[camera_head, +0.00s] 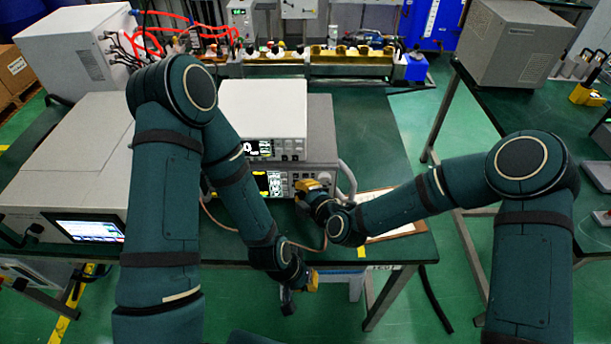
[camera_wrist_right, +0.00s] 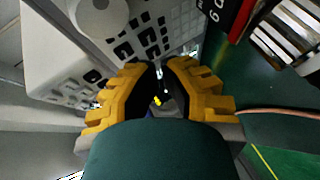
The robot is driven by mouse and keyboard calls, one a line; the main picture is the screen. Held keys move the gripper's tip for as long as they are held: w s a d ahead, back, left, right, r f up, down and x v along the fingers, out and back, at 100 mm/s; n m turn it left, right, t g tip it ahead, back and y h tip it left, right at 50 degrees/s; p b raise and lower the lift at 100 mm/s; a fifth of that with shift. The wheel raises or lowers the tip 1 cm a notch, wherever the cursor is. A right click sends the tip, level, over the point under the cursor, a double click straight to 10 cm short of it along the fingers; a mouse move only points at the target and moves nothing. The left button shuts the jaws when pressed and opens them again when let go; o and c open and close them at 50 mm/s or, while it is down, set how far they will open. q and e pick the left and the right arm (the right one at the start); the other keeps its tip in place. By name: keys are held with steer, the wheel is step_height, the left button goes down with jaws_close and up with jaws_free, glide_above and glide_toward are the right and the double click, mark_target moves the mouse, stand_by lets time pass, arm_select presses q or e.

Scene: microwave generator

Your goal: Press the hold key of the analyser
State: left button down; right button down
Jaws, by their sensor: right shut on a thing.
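The grey instrument (camera_head: 322,130) low in the stack on the bench, with a dark yellow-and-white display and front keys, appears to be the analyser. My right gripper (camera_head: 312,188) is at the right part of its front panel. In the right wrist view a panel with dark keys (camera_wrist_right: 125,48) and a round knob (camera_wrist_right: 93,14) lies just beyond the yellow fingers (camera_wrist_right: 163,68). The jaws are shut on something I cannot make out. Contact with a key is unclear, and key labels are unreadable. My left gripper (camera_head: 311,281) hangs low before the bench edge; its jaw opening is unclear.
A white instrument (camera_head: 265,105) sits on top of the grey one. A large box with a lit screen (camera_head: 90,228) stands at left. A clipboard (camera_head: 385,228) lies right of my right gripper. A cable (camera_head: 222,222) runs along the front. The bench's right side (camera_head: 365,135) is clear.

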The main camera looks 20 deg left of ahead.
steer(key=shift+w, duration=0.1)
stand_by(0.7)
steer(key=shift+w+a+b, duration=0.15)
steer(key=shift+w+b, duration=0.15)
steer(key=shift+b, duration=0.1)
steer(key=shift+w+a, duration=0.1)
steer(key=shift+w, duration=0.25)
stand_by(0.5)
steer(key=shift+s+b, duration=0.15)
steer(key=shift+b, duration=0.15)
steer(key=shift+s+d, duration=0.25)
steer(key=shift+s, duration=0.35)
steer(key=s, duration=0.2)
steer(key=s+d+b, duration=0.1)
steer(key=s, duration=0.2)
steer(key=shift+d, duration=0.2)
